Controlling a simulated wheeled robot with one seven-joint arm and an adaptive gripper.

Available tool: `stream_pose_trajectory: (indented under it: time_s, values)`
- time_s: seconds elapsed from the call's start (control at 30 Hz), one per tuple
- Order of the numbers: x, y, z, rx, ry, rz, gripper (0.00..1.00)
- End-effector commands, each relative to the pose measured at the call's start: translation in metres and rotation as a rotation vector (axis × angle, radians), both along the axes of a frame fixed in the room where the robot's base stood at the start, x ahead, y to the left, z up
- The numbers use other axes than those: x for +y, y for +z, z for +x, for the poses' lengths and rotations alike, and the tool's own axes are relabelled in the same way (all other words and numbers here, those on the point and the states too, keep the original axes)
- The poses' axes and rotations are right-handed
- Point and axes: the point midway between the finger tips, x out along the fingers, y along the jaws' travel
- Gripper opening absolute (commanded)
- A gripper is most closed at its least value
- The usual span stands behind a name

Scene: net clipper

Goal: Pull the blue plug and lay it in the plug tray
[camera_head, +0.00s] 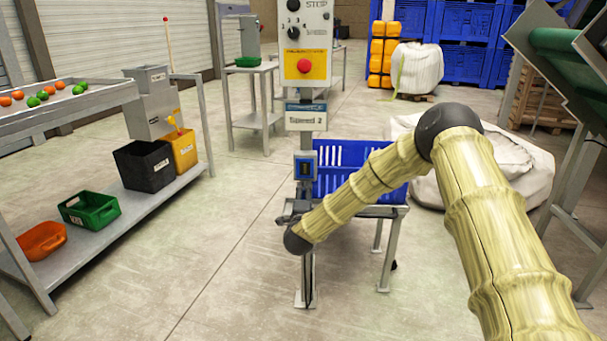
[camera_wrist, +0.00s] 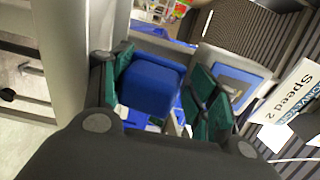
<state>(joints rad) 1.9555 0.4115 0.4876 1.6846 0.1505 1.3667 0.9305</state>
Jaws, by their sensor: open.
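In the wrist view, a blocky blue plug (camera_wrist: 150,88) sits between the green-padded fingers of my gripper (camera_wrist: 158,82). The fingers are spread, with the plug nearer the left finger; I cannot tell whether that finger touches it. In the head view, my gripper (camera_head: 291,210) is at the post, below a small blue-framed box (camera_head: 305,167). My arm and gripper hide the plug there. I cannot tell which container is the plug tray: a green tray (camera_head: 89,210) and an orange tray (camera_head: 41,241) both stand on the low shelf at left.
A control panel (camera_head: 304,45) and a "Speed 2" sign (camera_head: 306,117) are on the post above my gripper. A blue crate (camera_head: 340,170) stands close behind. A black bin (camera_head: 143,164) and yellow bin (camera_head: 180,150) share the left shelf. Floor between shelf and post is clear.

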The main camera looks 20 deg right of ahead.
Motion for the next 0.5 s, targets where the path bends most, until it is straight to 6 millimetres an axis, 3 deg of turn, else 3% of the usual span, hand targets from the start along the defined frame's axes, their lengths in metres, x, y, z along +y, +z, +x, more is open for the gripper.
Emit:
stream_pose_trajectory:
  time_s: [0.03,0.5]
  values:
    - [0.0009,-0.011,-0.0039,0.017,0.003,0.001,0.74]
    - [0.0021,-0.0144,-0.0061,0.023,0.005,0.001,0.74]
